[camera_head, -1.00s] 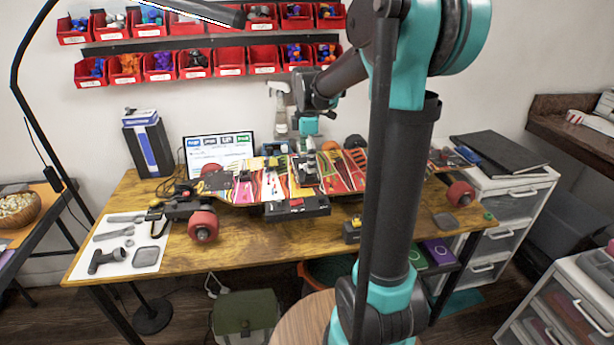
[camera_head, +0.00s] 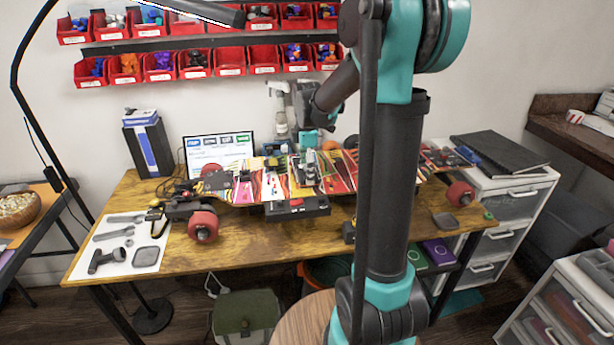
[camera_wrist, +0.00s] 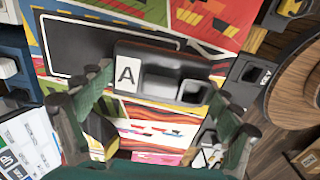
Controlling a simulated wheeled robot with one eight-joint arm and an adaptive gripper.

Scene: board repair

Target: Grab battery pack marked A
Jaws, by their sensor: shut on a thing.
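The battery pack marked A (camera_wrist: 160,82) is a dark block with a white label bearing a black letter A at its left end. It lies between my gripper's fingertips (camera_wrist: 162,90) in the wrist view, and the gripper is shut on it. In the head view my gripper (camera_head: 309,150) is low over the middle of the colourful skateboard deck (camera_head: 270,184); the pack is too small there to make out clearly. I cannot tell whether the pack is lifted off the deck.
A black panel with a white outline (camera_wrist: 85,45) is beside the pack. A black box marked KEY (camera_wrist: 248,78) is at the right. In the head view, a white mat with tools (camera_head: 122,246) lies left on the wooden table (camera_head: 270,252), and a monitor (camera_head: 217,150) stands behind.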

